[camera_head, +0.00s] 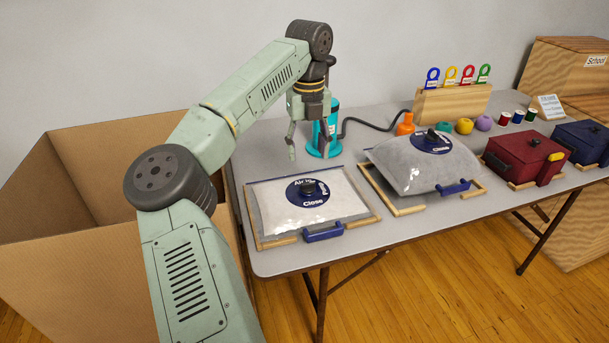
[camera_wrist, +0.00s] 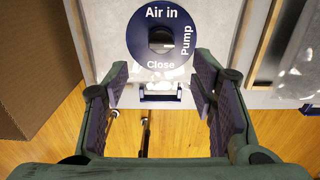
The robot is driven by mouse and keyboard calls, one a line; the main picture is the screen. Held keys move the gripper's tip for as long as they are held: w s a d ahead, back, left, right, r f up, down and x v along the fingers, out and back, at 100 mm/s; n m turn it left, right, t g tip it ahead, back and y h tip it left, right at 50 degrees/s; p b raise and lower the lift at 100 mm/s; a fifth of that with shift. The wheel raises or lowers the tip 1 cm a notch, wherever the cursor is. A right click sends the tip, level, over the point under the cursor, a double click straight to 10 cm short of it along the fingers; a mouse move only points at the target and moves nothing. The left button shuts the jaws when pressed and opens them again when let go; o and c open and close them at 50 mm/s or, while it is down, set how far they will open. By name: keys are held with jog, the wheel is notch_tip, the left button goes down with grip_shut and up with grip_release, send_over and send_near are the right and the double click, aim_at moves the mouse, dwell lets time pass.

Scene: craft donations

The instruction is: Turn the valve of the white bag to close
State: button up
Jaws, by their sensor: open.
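A flat white bag (camera_head: 262,208) lies in a wooden frame on the near left of the table. Its round blue valve dial (camera_head: 308,203) reads Air in, Pump and Close, with a black knob (camera_head: 309,188) at the centre. The dial (camera_wrist: 137,38) and knob (camera_wrist: 160,37) also show in the wrist view, top centre; which label the knob points at is unclear. A second, puffed-up whitish bag (camera_head: 405,170) with a similar dial lies to the right. My gripper (camera_head: 308,148) is open and empty above the flat bag's back edge; its fingers (camera_wrist: 160,92) are apart from the knob.
A blue clip (camera_head: 323,233) sits at the flat bag's front edge. A teal pump (camera_head: 332,128) with a black hose stands behind my gripper. Red (camera_head: 520,157) and navy (camera_head: 582,144) boxes stand at the right. A large cardboard box (camera_head: 75,190) is left of the table.

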aim_at(308, 182)
notch_tip(308, 182, down, 9)
jog(key=shift+r+p, duration=0.1)
jog(key=shift+p, duration=0.7)
jog(key=shift+c, duration=0.3)
jog(key=c, duration=1.1)
